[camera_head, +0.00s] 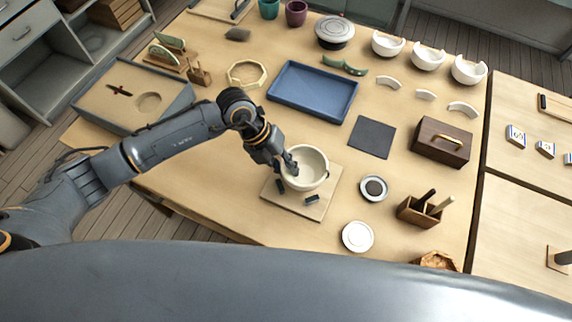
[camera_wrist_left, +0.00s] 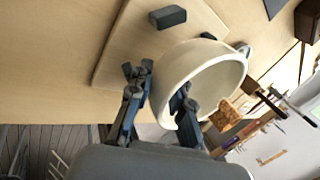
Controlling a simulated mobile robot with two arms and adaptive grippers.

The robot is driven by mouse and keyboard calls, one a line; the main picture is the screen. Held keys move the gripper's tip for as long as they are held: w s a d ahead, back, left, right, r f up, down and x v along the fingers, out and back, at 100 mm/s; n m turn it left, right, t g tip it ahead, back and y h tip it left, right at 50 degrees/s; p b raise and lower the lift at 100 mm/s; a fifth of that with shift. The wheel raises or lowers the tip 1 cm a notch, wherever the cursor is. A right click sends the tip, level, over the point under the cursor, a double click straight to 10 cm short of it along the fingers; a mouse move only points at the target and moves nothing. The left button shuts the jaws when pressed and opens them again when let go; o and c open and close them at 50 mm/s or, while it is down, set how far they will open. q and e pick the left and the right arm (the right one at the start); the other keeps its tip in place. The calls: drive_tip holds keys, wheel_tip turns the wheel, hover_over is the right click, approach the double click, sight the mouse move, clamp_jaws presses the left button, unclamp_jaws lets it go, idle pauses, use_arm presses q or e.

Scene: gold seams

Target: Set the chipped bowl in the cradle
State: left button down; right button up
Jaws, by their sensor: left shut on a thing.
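A cream bowl (camera_head: 312,170) is over the upper part of the cradle, a square wooden board (camera_head: 300,207) with small dark blocks. My left gripper (camera_head: 289,165) is shut on the bowl's wall at its left side. In the left wrist view the bowl (camera_wrist_left: 205,65) is between the fingertips of my gripper (camera_wrist_left: 160,96), with one finger inside it and one outside. A dark block (camera_wrist_left: 168,16) on the board (camera_wrist_left: 115,50) shows beside the bowl. I cannot tell whether the bowl touches the blocks. My right gripper is not in view.
Three cream bowls (camera_head: 427,57) stand at the back right, with curved shards (camera_head: 425,95) before them. A blue tray (camera_head: 312,92), dark mat (camera_head: 371,137), round dish (camera_head: 374,188), white disc (camera_head: 357,236) and wooden tool holder (camera_head: 422,212) surround the board.

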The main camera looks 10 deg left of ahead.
use_arm(q)
drive_tip(key=shift+f+b, duration=0.4)
drive_tip(key=shift+f, duration=0.15)
drive_tip(key=shift+f+b, duration=0.4)
drive_tip(key=shift+f, duration=0.3)
idle(1.8)
drive_tip(key=shift+r, duration=0.2)
idle(0.3)
drive_tip(key=shift+r+p, duration=1.9)
drive_tip(key=shift+r, duration=0.35)
drive_tip(key=shift+f, duration=0.1)
drive_tip(key=shift+f+b, duration=0.45)
drive_tip(key=shift+f, duration=0.1)
drive_tip(key=shift+f+b, duration=0.5)
drive_tip(key=shift+f, duration=0.25)
idle(0.8)
